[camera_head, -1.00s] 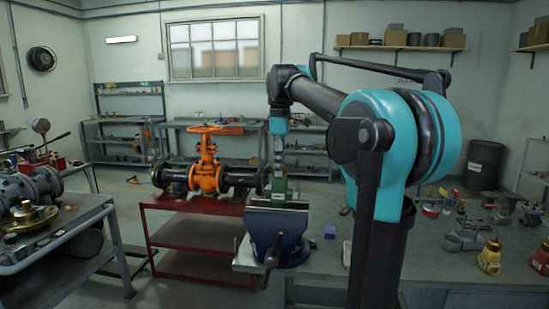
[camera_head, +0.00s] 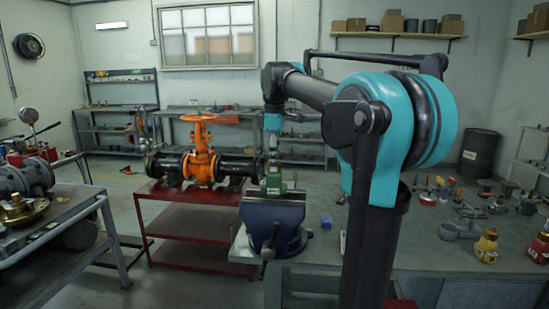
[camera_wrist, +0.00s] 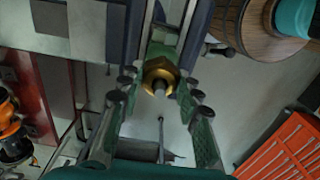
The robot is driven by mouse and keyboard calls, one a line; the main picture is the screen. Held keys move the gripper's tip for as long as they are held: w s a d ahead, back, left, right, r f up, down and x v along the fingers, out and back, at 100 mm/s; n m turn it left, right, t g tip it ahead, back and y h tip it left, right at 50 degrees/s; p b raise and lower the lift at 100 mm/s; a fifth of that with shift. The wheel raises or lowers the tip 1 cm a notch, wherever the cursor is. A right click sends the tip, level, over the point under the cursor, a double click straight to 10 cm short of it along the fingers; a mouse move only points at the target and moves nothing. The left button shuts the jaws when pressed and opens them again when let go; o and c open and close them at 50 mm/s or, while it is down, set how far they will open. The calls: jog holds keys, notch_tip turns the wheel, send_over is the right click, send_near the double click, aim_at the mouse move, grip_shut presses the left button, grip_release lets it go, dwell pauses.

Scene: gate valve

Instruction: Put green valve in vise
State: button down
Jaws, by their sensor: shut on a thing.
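The green valve (camera_head: 274,182) is upright at the top of the blue vise (camera_head: 272,228) on the near bench. Its lower end meets the line of the vise jaws; how deep it sits between them is hidden. My gripper (camera_head: 272,154) comes down from above and is shut on the valve's upper part. In the wrist view a brass hexagonal fitting (camera_wrist: 159,76) of the valve lies between the two fingers of my gripper (camera_wrist: 158,90). The vise jaws (camera_wrist: 132,35) show on both sides beyond it.
A red cart (camera_head: 190,192) with an orange gate valve (camera_head: 202,160) on dark pipe stands left of the vise. A small blue block (camera_head: 326,222) lies right of the vise.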

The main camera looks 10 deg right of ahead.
aim_at(275, 180)
jog(key=shift+f, duration=3.35)
jog(key=c, duration=1)
grip_release()
jog(key=shift+r, duration=3.45)
jog(key=shift+s, duration=0.1)
